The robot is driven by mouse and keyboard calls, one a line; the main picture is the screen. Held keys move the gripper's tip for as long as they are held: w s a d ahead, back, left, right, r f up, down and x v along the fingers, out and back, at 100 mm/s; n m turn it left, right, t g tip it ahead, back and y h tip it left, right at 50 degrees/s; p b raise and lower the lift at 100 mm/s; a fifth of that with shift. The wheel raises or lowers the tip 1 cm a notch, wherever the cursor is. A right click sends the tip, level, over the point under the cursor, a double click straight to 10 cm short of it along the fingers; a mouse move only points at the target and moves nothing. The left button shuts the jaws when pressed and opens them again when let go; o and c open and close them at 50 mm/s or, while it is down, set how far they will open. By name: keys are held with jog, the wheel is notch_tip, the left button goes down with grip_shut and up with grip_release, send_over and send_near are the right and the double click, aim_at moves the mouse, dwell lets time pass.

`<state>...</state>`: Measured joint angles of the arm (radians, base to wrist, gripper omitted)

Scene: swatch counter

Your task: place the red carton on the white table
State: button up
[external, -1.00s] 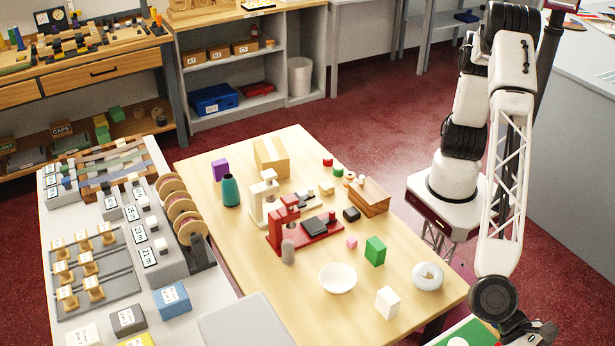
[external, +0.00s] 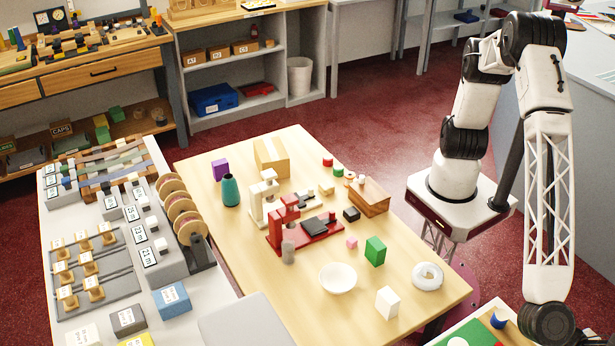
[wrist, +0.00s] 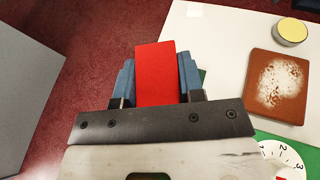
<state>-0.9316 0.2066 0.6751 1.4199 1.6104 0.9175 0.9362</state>
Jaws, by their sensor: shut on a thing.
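The red carton (wrist: 155,72) shows in the wrist view, upright in the picture between the two blue fingers of my gripper (wrist: 156,82). My gripper is shut on it. The white table (wrist: 215,42) lies behind and to the right in the wrist view, and the carton overlaps its left edge there. I cannot tell the carton's height above it. In the external view my wrist is at the bottom right edge, and the carton and fingers are hidden or out of frame.
On the white table are a brown block with a whitish patch (wrist: 278,85), a round yellow-topped tin (wrist: 290,32) and a white numbered dial (wrist: 282,160) by a green surface (wrist: 250,146). A grey surface (wrist: 25,80) is at left, with red floor (wrist: 95,50) between.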

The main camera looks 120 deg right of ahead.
jog(key=shift+f, duration=0.2)
jog(key=shift+f, duration=3.2)
jog(key=shift+f, duration=0.3)
jog(key=o, duration=1.1)
jog(key=shift+v, duration=3.9)
